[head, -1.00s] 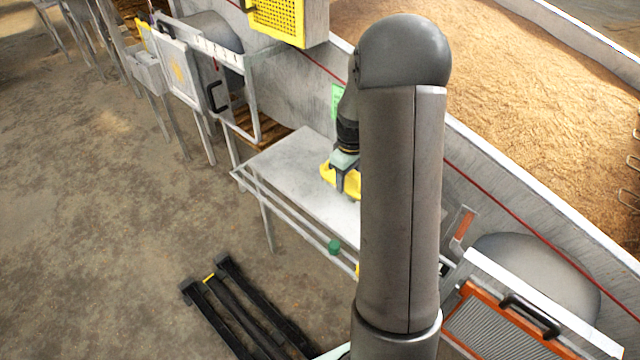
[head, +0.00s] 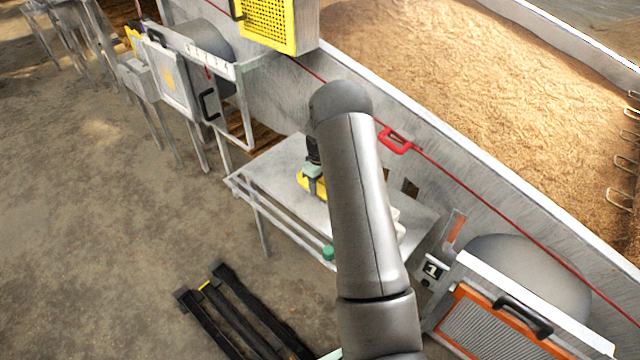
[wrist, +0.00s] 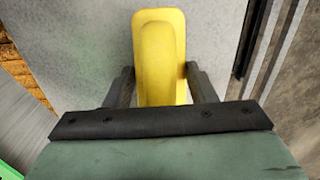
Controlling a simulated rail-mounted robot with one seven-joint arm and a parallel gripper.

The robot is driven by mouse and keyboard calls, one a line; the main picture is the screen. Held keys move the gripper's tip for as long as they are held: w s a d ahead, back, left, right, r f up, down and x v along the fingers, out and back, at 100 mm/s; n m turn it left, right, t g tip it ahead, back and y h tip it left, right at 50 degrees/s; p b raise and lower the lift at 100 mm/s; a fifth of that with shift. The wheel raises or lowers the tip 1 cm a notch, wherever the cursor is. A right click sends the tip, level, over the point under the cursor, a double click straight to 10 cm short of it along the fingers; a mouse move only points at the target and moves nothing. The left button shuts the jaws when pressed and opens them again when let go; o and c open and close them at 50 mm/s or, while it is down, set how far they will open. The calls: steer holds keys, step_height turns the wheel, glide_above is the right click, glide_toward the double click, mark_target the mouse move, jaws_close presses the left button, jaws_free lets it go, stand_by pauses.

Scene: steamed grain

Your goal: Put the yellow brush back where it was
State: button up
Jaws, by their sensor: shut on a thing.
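The yellow brush (wrist: 160,50) is between the two dark fingers of my gripper (wrist: 162,88) in the wrist view, with a finger against each side. My gripper is shut on it. In the head view the yellow brush (head: 304,184) shows under my gripper (head: 313,178), low over the grey metal table (head: 268,165). My arm hides part of the brush and much of the table's right side. I cannot tell whether the brush touches the tabletop.
A red handle (head: 396,140) sits on the red line along the trough wall. A green knob (head: 328,253) is at the table's front edge. An orange-framed panel (head: 490,322) is at lower right. The table's left part is clear.

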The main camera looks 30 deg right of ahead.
steer(key=shift+f, duration=0.2)
steer(key=o, duration=1.3)
